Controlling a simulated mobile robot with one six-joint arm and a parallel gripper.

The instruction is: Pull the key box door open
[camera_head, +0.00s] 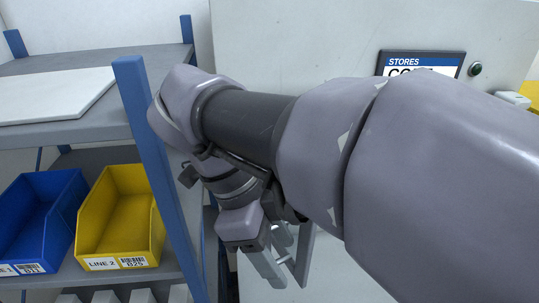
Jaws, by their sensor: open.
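I cannot make out the key box or its door for certain; my arm covers much of the pale wall on the right. My gripper (282,268) is low in the middle of the view, pointing down, with its fingers open. A thin grey upright plate edge shows close beside the fingers on their right; I cannot tell whether it is part of the key box door. Whether the fingers touch anything is hidden.
A blue-framed shelf rack (145,110) stands at the left, its post close to my arm. It holds a white board (55,96), a blue bin (40,215) and a yellow bin (122,215). A STORES sign (422,62) and round green button (475,69) are at the upper right.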

